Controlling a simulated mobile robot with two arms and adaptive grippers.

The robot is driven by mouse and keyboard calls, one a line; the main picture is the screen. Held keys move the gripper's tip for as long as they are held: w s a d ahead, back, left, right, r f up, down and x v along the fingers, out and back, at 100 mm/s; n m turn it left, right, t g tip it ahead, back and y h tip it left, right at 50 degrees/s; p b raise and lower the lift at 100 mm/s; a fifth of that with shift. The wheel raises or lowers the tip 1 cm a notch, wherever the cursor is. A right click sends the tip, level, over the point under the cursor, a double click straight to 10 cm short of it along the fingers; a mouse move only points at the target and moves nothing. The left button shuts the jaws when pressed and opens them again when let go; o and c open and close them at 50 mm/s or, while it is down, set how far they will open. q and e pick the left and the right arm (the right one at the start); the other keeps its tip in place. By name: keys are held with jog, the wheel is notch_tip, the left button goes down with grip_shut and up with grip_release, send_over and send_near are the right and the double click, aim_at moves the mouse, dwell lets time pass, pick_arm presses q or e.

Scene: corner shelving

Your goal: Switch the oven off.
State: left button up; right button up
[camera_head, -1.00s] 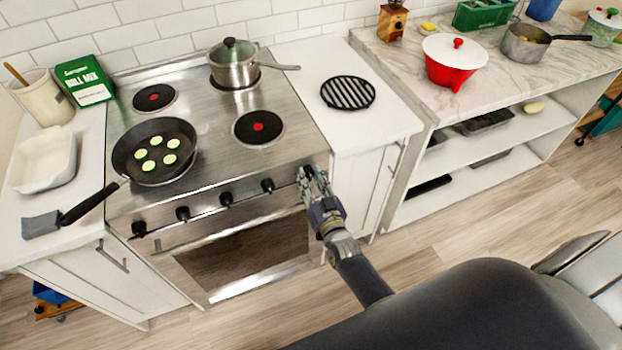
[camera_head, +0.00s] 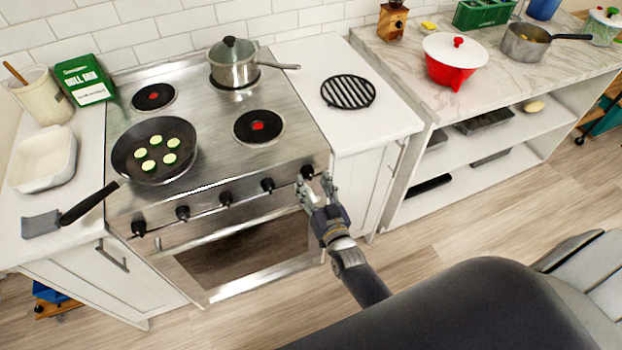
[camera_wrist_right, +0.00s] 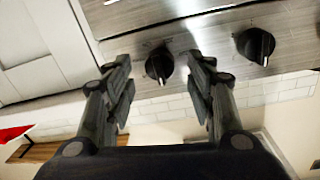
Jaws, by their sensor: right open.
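The oven (camera_head: 240,258) is the steel stove with a row of black knobs along its front panel (camera_head: 250,204). The rightmost knob (camera_head: 307,172) is in front of my right gripper (camera_head: 315,187). My right gripper is open, its fingertips just below and in front of that knob. In the right wrist view the same knob (camera_wrist_right: 159,65) shows between the two spread fingers, with no visible contact. A neighbouring knob (camera_wrist_right: 256,46) is to the right there. The oven door is shut. My left gripper is not in view.
A frying pan (camera_head: 130,150) with green-rimmed slices and a steel pot (camera_head: 234,72) stand on the hob. A black trivet (camera_head: 348,91) lies on the right counter. Floor in front of the oven is clear.

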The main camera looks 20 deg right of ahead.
jog(key=s, duration=0.9)
jog(key=shift+s+a+r, duration=0.15)
jog(key=shift+s+a, duration=0.2)
jog(key=s+a+f+n+g+y+b, duration=0.15)
jog(key=s+f+g, duration=0.4)
jog(key=f, duration=0.85)
jog(key=s+a+f+n+g+y, duration=0.1)
jog(key=s+a+f+n+g, duration=0.15)
jog(key=s+f, duration=0.9)
jog(key=s+d+f+g, duration=0.3)
jog(key=s+f+g, duration=0.1)
jog(key=s+f, duration=0.4)
jog(key=s+d+f+n+g+h+b, duration=0.1)
jog(key=s+d+f+g, duration=0.2)
jog(key=s+f, duration=0.5)
jog(key=s+g, duration=0.1)
jog(key=s, duration=0.3)
jog(key=shift+s+g, duration=0.25)
jog(key=shift+g, duration=0.15)
jog(key=shift+a+h, duration=0.1)
jog(key=shift+h, duration=0.15)
